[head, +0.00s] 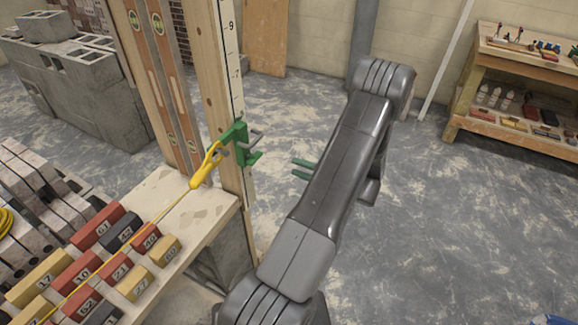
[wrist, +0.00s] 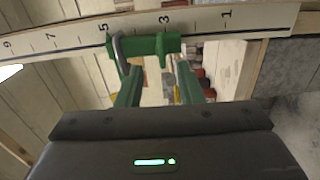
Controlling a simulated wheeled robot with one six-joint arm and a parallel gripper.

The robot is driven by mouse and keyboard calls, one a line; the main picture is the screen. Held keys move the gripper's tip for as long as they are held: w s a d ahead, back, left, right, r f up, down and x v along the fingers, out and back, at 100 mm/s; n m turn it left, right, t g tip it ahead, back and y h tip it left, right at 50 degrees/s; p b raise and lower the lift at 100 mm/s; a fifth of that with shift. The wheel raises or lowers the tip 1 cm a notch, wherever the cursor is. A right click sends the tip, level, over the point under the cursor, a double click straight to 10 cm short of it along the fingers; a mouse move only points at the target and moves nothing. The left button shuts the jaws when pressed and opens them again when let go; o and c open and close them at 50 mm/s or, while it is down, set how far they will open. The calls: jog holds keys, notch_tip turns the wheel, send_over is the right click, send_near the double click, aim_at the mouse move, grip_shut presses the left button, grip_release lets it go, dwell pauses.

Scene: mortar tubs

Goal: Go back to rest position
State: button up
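My arm reaches across the middle of the head view. The two green fingers of my gripper (head: 302,169) show at its left side, pointing left toward a wooden post. In the wrist view my gripper (wrist: 160,82) has its fingers spread with nothing between them. A green line block (head: 236,146) sits on the post's numbered scale (head: 233,85), with a yellow line tied to it. The block also shows in the wrist view (wrist: 150,46), just beyond the fingertips. In the head view a gap of floor separates fingers and block.
A bench (head: 205,216) holds several numbered bricks (head: 97,227) at lower left. Grey concrete blocks (head: 75,90) stand at back left. A wooden shelf (head: 520,85) stands at upper right. The floor right of my arm is mostly clear.

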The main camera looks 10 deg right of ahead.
aim_at(262, 154)
jog(key=shift+s+d, duration=0.1)
jog(key=shift+d, duration=0.05)
jog(key=p+x, duration=0.2)
jog(key=x, duration=1.2)
jog(key=shift+p, duration=0.3)
jog(key=shift+d, duration=0.1)
